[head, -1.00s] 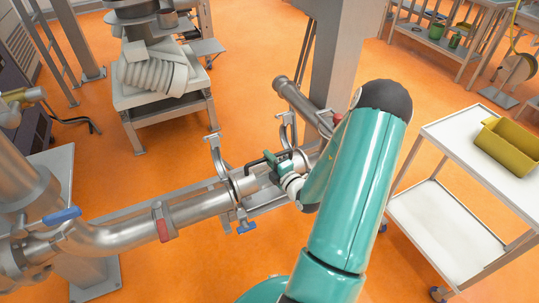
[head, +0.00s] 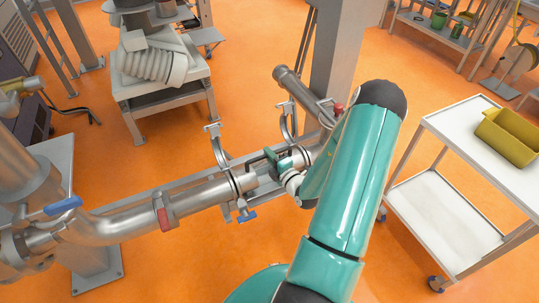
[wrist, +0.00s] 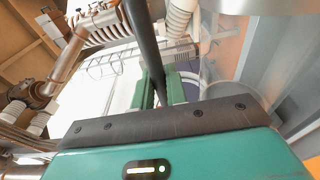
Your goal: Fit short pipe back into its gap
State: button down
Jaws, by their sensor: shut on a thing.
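The steel pipe line (head: 205,195) runs across the middle of the head view, on a grey rail. The short pipe (head: 263,172) lies in line with it at the gap, below a black bar handle (head: 256,160). My gripper (head: 279,163) is shut on this handle; in the wrist view the black bar (wrist: 148,50) passes between the green fingers (wrist: 160,92). My gripper and arm hide the right end of the short pipe, so I cannot tell whether it is fully seated. Two hinged clamps, left (head: 219,147) and right (head: 287,122), stand open on the rail.
A blue clamp knob (head: 246,216) hangs at the rail's front. A grey post (head: 340,60) stands behind the line. A white cart (head: 455,140) with a yellow bin (head: 508,138) is at the right. A table with a ribbed hose (head: 150,65) is at the back left.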

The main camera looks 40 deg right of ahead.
jog(key=shift+f, duration=0.2)
dwell(0.5)
jog(key=c, duration=1.3)
grip_release()
jog(key=shift+f, duration=0.15)
jog(key=shift+s, duration=0.15)
jog(key=s, duration=0.4)
jog(key=s+a, duration=0.1)
jog(key=s, duration=0.4)
jog(key=s+a, duration=0.1)
jog(key=s, duration=0.3)
jog(key=shift+s, duration=0.15)
